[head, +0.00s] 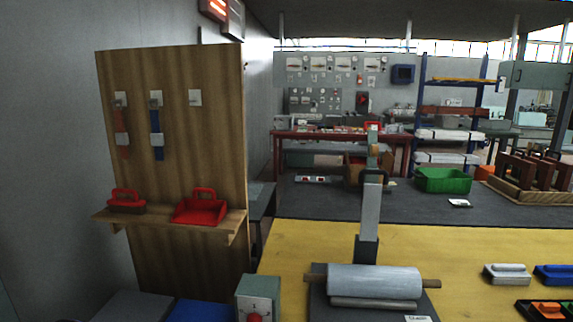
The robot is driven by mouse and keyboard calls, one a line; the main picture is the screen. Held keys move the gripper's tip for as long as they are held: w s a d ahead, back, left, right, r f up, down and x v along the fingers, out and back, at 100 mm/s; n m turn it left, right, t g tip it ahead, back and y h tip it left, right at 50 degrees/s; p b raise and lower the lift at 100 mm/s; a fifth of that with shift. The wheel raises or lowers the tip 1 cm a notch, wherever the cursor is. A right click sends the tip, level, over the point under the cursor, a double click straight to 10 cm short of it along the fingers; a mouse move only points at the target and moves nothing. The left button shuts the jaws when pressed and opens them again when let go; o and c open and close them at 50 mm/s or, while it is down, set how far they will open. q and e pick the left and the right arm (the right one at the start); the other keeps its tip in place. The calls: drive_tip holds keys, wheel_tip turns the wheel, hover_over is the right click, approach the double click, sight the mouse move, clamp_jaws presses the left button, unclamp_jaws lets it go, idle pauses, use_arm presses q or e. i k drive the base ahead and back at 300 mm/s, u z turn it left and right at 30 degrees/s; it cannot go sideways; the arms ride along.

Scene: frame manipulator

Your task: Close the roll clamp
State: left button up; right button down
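A grey roll (374,281) on a wooden rod lies across a dark base plate (318,305) at the front of the yellow table. Behind the roll, a grey arm (371,215) stands upright from a dark block (367,250); it looks like the clamp, raised clear of the roll. Its upper end has a tan and greenish part (373,145). A second, thinner grey bar lies just in front of the roll. Neither of my grippers is in view.
A grey-green box with a red button (255,318) stands left of the base plate. Grey and blue blocks (552,274) and a dark tray (540,312) lie to the right. A green bin (443,180) and wooden rack (525,178) stand farther back. The yellow table (450,250) is clear right of the arm.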

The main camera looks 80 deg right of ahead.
sight(371, 193)
drive_tip(key=k, duration=1.7)
drive_tip(key=z, duration=1.1)
